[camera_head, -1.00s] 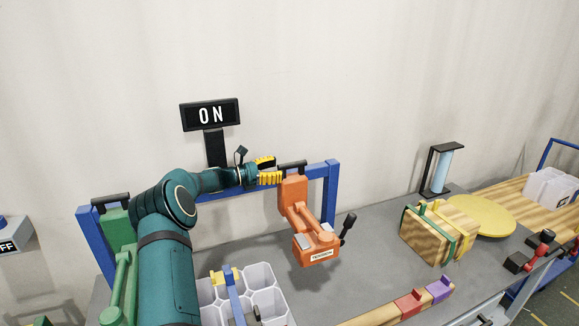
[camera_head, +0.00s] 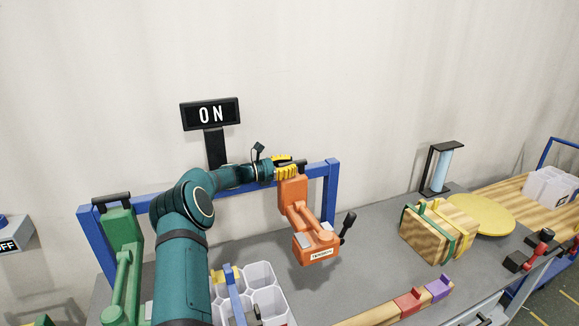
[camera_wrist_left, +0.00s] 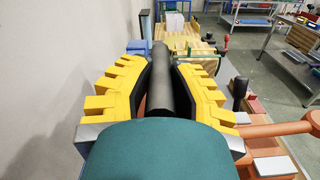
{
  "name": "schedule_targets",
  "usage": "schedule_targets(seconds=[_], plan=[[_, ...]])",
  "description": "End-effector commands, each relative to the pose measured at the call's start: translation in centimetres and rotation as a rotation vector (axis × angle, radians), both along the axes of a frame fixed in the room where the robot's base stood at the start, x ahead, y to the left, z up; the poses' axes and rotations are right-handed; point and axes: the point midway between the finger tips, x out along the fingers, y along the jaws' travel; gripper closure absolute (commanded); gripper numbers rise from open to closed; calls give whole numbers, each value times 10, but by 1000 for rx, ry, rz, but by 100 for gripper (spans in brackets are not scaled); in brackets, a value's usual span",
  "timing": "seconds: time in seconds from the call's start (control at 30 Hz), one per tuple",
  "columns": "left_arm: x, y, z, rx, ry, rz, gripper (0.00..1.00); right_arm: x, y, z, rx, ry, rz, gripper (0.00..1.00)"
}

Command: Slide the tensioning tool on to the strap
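The orange tensioning tool (camera_head: 316,247), with a label on its front, hangs from the blue rack (camera_head: 331,185) with its black handle at the top. My left gripper (camera_head: 287,171) is at that handle. In the left wrist view the yellow fingers stand on either side of the black handle (camera_wrist_left: 160,85), with narrow gaps showing, so the gripper looks open around it. The strapped corrugated stack (camera_head: 422,243) stands on the bench to the right, with a green strap (camera_head: 418,220) and a yellow strap (camera_head: 437,213) around it. My right gripper is out of view.
A green tool (camera_head: 121,230) hangs at the rack's left end. White bins (camera_head: 262,275) stand in front of the rack. A yellow disc (camera_head: 485,214) lies behind the stack. Red and purple blocks (camera_head: 409,304) lie along the front edge. The grey bench (camera_head: 370,250) between tool and stack is clear.

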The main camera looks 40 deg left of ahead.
Motion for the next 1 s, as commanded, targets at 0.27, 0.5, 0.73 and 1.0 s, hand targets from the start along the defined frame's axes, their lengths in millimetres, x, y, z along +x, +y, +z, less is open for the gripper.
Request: schedule_targets(seconds=[0.27,0.5,0.73,1.0], plan=[[-2,1,0,0,1,1,100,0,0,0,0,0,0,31],[-33,18,-2,2,5,4,100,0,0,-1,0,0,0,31],[-88,47,-2,1,6,5,100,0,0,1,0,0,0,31],[-145,75,-3,0,8,4,100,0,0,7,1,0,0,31]])
